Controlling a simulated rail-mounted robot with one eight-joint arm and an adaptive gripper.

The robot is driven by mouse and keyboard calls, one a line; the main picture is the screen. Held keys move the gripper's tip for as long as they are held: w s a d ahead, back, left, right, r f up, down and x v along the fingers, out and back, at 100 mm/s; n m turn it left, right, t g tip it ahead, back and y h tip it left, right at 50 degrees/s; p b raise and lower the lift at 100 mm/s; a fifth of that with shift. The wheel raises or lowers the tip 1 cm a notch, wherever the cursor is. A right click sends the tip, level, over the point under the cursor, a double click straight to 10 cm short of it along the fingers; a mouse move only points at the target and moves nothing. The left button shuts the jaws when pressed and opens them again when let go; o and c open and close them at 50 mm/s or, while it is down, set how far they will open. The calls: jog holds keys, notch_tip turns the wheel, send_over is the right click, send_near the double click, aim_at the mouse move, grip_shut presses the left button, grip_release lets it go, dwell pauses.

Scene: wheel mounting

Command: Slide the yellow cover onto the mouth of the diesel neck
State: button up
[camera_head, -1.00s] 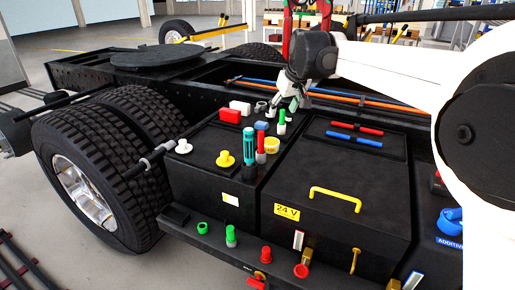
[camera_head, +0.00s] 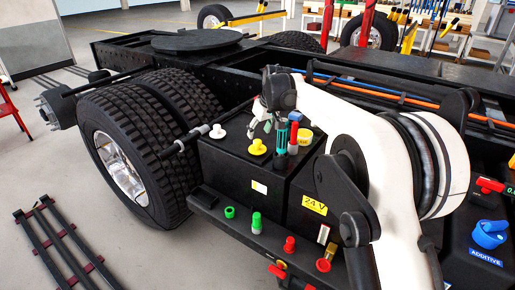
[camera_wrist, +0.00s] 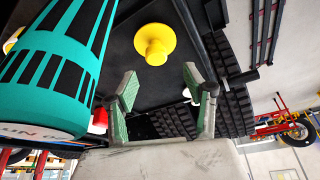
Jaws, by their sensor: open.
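A yellow flanged knob-like piece, which looks like the yellow cover (camera_head: 257,147), sits upright on the black box top left of a teal cylinder (camera_head: 281,138). In the wrist view the yellow cover (camera_wrist: 155,43) shows beyond my fingertips, apart from them. My gripper (camera_wrist: 162,85) is open and empty, its green-padded fingers spread. In the head view my gripper (camera_head: 260,126) hangs just above and behind the yellow cover. I cannot tell which part is the diesel neck; a red-ended brass fitting (camera_head: 325,260) stands on the front step.
The teal cylinder (camera_wrist: 50,70) is large and close at the wrist view's left. A red-topped piece (camera_head: 294,132), a yellow-labelled container (camera_head: 305,137) and a white knob (camera_head: 217,131) stand nearby.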

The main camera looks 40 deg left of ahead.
aim_at(257, 140)
jog(key=shift+w+p+x, duration=0.2)
jog(key=shift+p+x, duration=0.35)
jog(key=shift+x, duration=2.8)
jog(key=shift+d, duration=0.2)
jog(key=c, duration=1)
